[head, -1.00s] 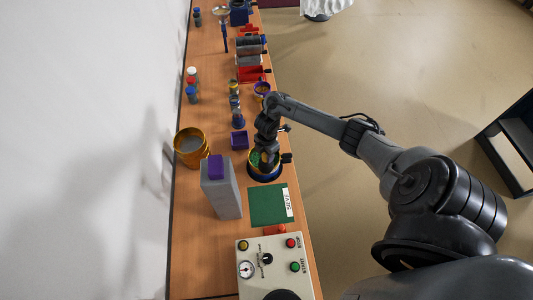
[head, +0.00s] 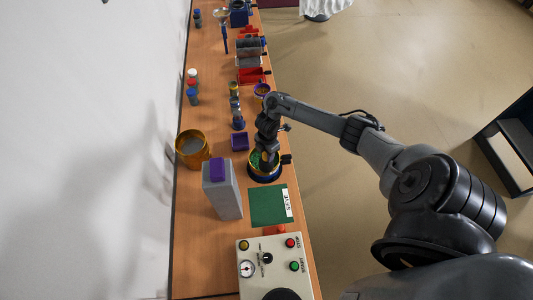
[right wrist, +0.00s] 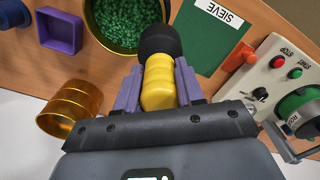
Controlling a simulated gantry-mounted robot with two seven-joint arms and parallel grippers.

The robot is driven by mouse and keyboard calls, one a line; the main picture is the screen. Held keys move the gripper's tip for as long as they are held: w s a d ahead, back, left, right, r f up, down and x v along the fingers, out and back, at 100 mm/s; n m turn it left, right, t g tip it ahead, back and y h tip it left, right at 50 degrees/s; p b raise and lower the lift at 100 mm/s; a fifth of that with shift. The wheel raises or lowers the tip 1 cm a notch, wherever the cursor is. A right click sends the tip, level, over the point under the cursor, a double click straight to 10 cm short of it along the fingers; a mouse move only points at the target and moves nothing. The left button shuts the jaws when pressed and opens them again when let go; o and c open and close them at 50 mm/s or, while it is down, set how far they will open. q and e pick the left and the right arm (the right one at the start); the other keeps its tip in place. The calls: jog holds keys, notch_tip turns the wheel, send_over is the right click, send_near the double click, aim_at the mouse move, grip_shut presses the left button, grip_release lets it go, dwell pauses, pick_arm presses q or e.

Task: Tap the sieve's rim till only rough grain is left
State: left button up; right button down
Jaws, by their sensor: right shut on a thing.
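The sieve (head: 254,157) is a round yellow-rimmed pan of green grain on a dark blue base (head: 266,179), near the table's right edge in the head view. In the right wrist view the sieve (right wrist: 86,38) is at the top, heaped with green granules (right wrist: 122,18). My right gripper (head: 266,151) is over it. In the right wrist view my right gripper (right wrist: 157,88) is shut on the yellow handle of a mallet (right wrist: 158,72). Its black head (right wrist: 160,42) is at the sieve's rim; I cannot tell whether they touch. My left gripper is not seen.
A green mat labelled SIEVE (head: 268,206) and a control box (head: 250,256) lie on the near side. A grey block with a purple top (head: 224,196), a gold pot (head: 203,156) and a purple tray (head: 240,142) stand close by. Red bins (head: 251,76) are farther back.

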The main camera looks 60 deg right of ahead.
jog(key=shift+r, duration=0.1)
dwell(0.3)
notch_tip(320, 180, down, 5)
jog(key=b, duration=0.4)
jog(key=shift+f, duration=0.2)
jog(key=shift+r, duration=0.25)
notch_tip(320, 180, up, 5)
jog(key=p, duration=0.5)
jog(key=shift+r, duration=0.1)
dwell(0.9)
jog(key=shift+a+p, duration=0.1)
jog(key=shift+p, duration=0.25)
